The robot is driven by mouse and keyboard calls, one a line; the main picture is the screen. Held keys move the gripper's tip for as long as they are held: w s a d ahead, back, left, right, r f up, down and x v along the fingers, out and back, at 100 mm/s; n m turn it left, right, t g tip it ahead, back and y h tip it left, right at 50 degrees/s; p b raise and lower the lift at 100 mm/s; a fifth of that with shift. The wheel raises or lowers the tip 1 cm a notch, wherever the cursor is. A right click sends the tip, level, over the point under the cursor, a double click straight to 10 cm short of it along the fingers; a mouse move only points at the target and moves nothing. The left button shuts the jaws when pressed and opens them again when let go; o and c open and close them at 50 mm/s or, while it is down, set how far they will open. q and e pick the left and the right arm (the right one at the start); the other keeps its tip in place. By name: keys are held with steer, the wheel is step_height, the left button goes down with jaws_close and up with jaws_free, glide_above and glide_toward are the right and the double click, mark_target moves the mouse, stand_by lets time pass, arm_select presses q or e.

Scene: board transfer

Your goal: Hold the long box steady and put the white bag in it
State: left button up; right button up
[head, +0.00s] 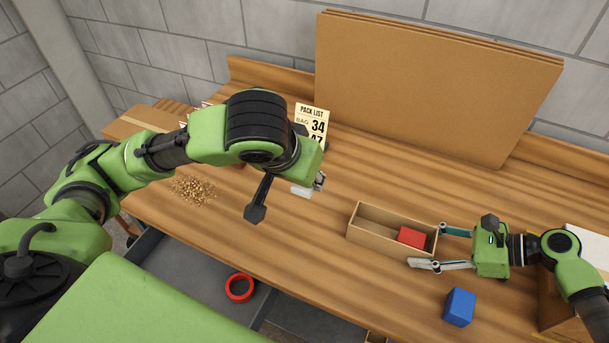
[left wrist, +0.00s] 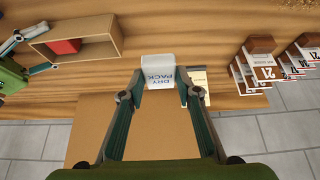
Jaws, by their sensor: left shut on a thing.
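The long box (head: 365,237) is an open cardboard tray on the table, with a red block (head: 411,237) in its right part. My right gripper (head: 427,245) has its fingers spread at the box's right end, one by each long side; whether they touch it is unclear. The white bag (left wrist: 158,71), printed "DRY PACK", is between the fingers of my left gripper (left wrist: 160,88), which is shut on it. In the head view the bag (head: 302,190) shows partly under my left wrist, left of the box and apart from it. My arm hides most of the left fingers there.
A blue block (head: 459,307) stands in front of the box. A pack list card (head: 312,120) and large cardboard sheets (head: 430,85) stand at the back. Loose grains (head: 192,191) lie at left. A red ring (head: 239,288) is below the table's front edge. Table between bag and box is clear.

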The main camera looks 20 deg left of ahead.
stand_by(0.6)
arm_select(q)
steer(key=shift+w+d+f+m, duration=0.15)
steer(key=shift+d+f+m, duration=0.05)
steer(key=shift+f+m, duration=0.1)
steer(key=w+d+f+m+g+h, duration=0.1)
steer(key=w+d+f+m+h, duration=0.1)
steer(key=w+d+m+h, duration=0.3)
steer(key=m+g+h, duration=0.1)
steer(key=m+g, duration=0.4)
steer(key=m, duration=0.7)
glide_above(373, 207)
steer(key=s, duration=0.3)
step_height(373, 207, down, 2)
steer(key=shift+s+f, duration=0.15)
steer(key=shift+f, duration=2.05)
steer(key=shift+d+f, duration=0.1)
steer(key=shift+f, duration=0.2)
